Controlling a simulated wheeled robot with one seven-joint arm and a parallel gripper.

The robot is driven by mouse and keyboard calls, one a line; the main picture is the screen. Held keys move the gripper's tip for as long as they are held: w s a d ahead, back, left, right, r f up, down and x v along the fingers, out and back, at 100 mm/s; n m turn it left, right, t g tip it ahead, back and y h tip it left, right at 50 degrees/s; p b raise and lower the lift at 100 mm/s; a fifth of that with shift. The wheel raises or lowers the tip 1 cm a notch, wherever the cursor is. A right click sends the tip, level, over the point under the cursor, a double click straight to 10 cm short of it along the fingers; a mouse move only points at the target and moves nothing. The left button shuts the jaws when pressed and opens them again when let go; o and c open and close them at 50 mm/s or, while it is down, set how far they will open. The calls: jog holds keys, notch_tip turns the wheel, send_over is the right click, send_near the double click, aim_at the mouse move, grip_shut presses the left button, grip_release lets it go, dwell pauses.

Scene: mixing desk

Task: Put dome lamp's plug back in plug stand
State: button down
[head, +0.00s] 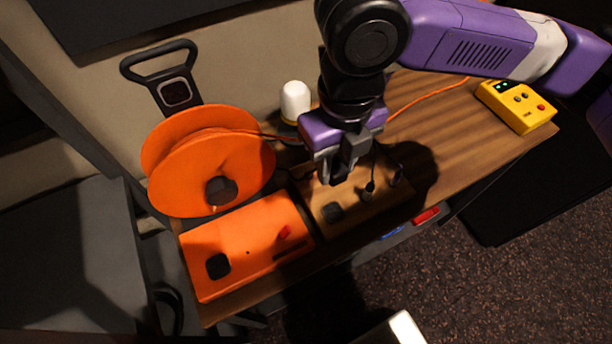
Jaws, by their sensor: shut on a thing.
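The dome lamp (295,101) has a white dome on a yellowish base and stands at the back of the desk, left of my arm. The plug stand (398,212) is a low wooden block at the middle front, with several dark plugs or sockets on top. One dark plug (370,190) stands upright with its cord, and another (396,176) is to its right. My gripper (338,178) is above the stand's left part, pointing down. It is shut on a small dark thing, seemingly a plug; the fingers hide most of it, and I cannot tell whether it touches the stand.
A big orange reel (207,158) and an orange box (245,245) with a black knob crowd the left. A yellow box (517,106) sits far right, with an orange cable (425,98) running toward it. The desk (455,140) is mostly clear between stand and yellow box.

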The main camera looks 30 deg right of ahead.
jog(key=d, duration=0.2)
jog(key=b, duration=1.1)
send_over(333, 212)
notch_tip(333, 212, down, 14)
jog(key=shift+r, duration=0.1)
jog(key=shift+f+b, duration=0.8)
jog(key=shift+f, duration=0.15)
jog(key=shift+f+b, duration=0.5)
jog(key=shift+f, duration=0.15)
dwell(0.8)
jog(key=c, duration=1)
grip_release()
jog(key=shift+r, duration=0.1)
